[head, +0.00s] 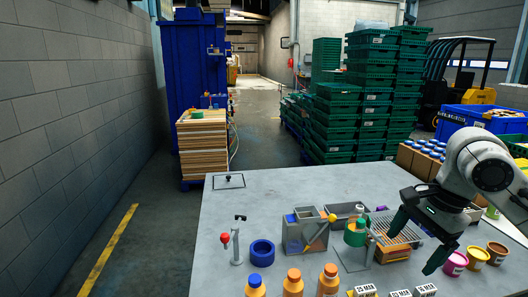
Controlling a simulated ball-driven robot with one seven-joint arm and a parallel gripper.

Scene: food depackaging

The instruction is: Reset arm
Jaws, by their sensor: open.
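My gripper (409,252) is at the right of the head view, above the right part of the grey table (260,206). Its two dark green fingers are spread apart and point down and to the left. Nothing shows between them. My white arm comes in from the right edge and bends down to the gripper. The left finger overlaps a wire rack (392,232) in the picture. The right finger is beside a pink cup (455,264). I cannot tell whether either finger touches anything.
Grey bins (303,236), a blue ring (262,253), a red-knobbed stand (225,239) and several orange bottles (292,283) stand on the table. Date cards (400,293) lie at the front. Green crates (345,125) are stacked behind. The table's back left is mostly clear.

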